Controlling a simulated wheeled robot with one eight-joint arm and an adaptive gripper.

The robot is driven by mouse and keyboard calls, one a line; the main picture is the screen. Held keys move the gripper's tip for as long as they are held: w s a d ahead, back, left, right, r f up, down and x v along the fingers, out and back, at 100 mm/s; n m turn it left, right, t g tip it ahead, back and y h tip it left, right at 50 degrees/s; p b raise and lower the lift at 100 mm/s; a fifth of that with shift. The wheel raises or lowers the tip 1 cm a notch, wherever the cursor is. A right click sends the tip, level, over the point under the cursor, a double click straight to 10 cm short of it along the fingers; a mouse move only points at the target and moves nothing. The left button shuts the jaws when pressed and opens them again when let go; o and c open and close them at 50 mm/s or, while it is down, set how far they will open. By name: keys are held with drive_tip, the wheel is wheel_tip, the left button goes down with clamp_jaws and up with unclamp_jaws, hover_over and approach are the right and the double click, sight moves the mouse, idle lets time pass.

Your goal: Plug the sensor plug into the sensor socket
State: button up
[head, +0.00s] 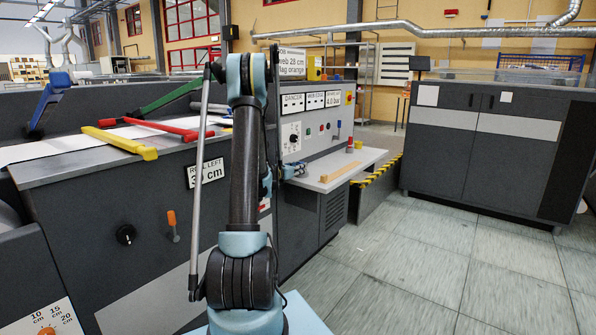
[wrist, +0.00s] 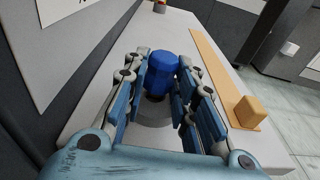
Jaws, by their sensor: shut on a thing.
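My gripper (wrist: 167,85) is shut on a blue cylindrical piece, which looks like the sensor plug (wrist: 160,72), in the wrist view. The fingers lie along both its sides, and its lower end is dark and partly hidden between them. A grey round patch shows below it on or over the pale shelf. In the head view my gripper (head: 292,171) is small, beside the control panel and above the shelf's left end; the plug cannot be made out there. I cannot identify the sensor socket in either view.
The pale shelf (head: 358,167) holds a wooden piece (head: 341,172) with a block at its end, also in the wrist view (wrist: 222,75). A small red-topped item (head: 350,145) stands at its back. The control panel (head: 316,132) rises behind. Open floor (head: 420,260) lies right.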

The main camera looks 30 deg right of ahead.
drive_tip(key=shift+f, duration=0.25)
drive_tip(key=shift+r, duration=0.35)
idle(0.7)
drive_tip(key=shift+f, duration=0.35)
idle(1.0)
drive_tip(key=shift+r, duration=0.4)
idle(0.8)
drive_tip(key=shift+f, duration=0.4)
idle(1.0)
drive_tip(key=shift+r, duration=0.35)
idle(0.4)
